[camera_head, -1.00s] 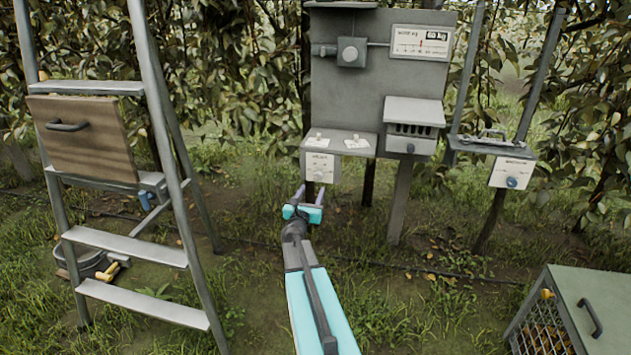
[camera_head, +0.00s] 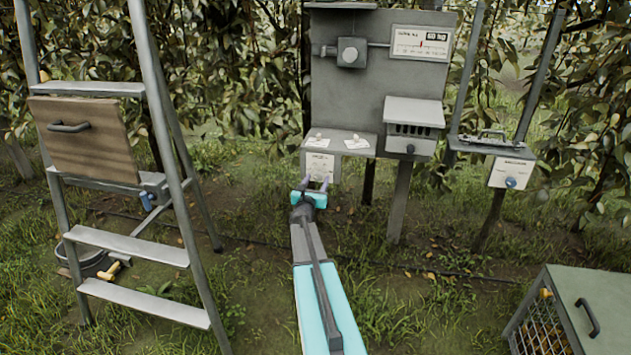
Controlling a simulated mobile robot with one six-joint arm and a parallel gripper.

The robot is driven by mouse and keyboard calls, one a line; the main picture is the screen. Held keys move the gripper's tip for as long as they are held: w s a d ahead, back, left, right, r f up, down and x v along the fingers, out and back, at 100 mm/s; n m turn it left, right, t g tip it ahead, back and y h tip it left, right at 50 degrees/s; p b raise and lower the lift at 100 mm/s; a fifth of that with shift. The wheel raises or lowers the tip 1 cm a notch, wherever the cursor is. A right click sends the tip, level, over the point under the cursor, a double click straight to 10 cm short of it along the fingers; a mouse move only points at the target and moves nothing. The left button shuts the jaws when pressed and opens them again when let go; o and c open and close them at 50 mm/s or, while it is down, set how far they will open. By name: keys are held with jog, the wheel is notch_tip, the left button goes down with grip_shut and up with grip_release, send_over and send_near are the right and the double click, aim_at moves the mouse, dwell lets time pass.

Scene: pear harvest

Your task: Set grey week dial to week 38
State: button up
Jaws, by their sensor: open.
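A white plate (camera_head: 319,162) with small print hangs under the front of the small shelf on the grey board. I cannot read its print, and its lower part is hidden behind my gripper. I cannot tell whether the fingers touch anything. A grey week dial does not show clearly; it may be hidden by my gripper.
A grey box with a round knob (camera_head: 350,54) and a scale display (camera_head: 421,43) are higher on the board. A slotted box (camera_head: 410,128) is right of the shelf. A blue knob (camera_head: 511,182) is farther right. A stepladder (camera_head: 125,246) stands left, a crate (camera_head: 590,300) lower right.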

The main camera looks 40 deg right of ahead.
jog(key=shift+w+d, duration=0.2)
jog(key=shift+d, duration=0.15)
jog(key=c, duration=1)
jog(key=shift+a, duration=0.4)
jog(key=shift+c, duration=0.2)
jog(key=shift+d, duration=0.35)
jog(key=shift+r+b, duration=0.1)
jog(key=shift+b, duration=0.2)
